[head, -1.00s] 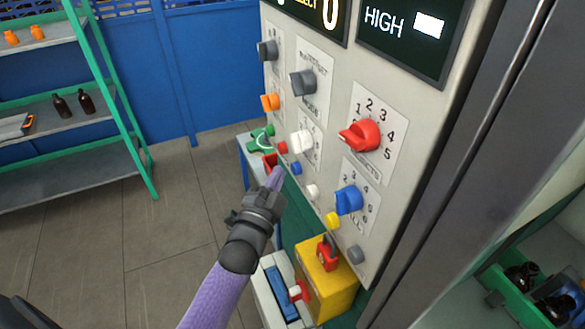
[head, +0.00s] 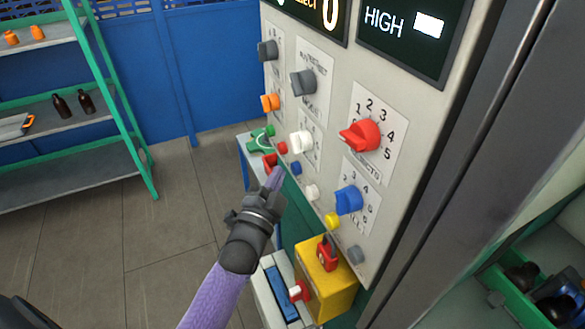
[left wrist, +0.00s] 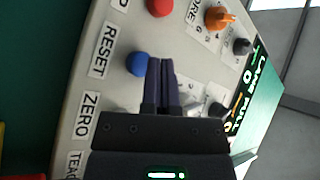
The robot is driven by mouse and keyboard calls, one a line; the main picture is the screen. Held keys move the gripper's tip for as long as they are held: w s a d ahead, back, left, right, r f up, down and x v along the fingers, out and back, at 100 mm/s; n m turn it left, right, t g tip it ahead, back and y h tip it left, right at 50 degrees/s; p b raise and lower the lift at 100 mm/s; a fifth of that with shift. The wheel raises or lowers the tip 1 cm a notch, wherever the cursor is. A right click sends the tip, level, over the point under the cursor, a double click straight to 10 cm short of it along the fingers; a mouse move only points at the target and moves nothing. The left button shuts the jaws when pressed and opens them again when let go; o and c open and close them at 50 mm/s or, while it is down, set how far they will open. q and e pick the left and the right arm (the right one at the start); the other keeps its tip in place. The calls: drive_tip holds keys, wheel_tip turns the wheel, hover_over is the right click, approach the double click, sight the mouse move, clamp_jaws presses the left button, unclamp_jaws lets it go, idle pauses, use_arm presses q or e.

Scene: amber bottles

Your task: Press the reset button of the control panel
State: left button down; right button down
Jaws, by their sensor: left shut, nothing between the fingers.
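The control panel (head: 325,140) is a light grey face with knobs and a row of small coloured buttons along its lower left edge. The blue button (left wrist: 138,63) sits beside the RESET label (left wrist: 102,50) in the left wrist view; it also shows in the head view (head: 297,168). My left gripper (head: 277,176) is shut and empty, in front of the lower left part of the panel. In the left wrist view its fingertips (left wrist: 160,63) appear right beside the blue button. I cannot tell whether they touch it. My right gripper is not in view.
A red button (left wrist: 160,7) is above the blue one, and the ZERO label (left wrist: 86,115) is below it. Shelves (head: 70,125) with bottles stand at the left; the floor between is clear.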

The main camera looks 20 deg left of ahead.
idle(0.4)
use_arm(q)
drive_tip(key=shift+w+d, duration=0.3)
drive_tip(key=shift+w+d, duration=0.3)
drive_tip(key=shift+w, duration=0.05)
idle(0.7)
drive_tip(key=shift+a, duration=0.1)
drive_tip(key=shift+s+a, duration=0.45)
drive_tip(key=shift+s, duration=0.2)
drive_tip(key=s+a+p, duration=0.2)
drive_tip(key=s+a, duration=0.1)
drive_tip(key=shift+s+a, duration=0.15)
drive_tip(key=shift+s, duration=0.25)
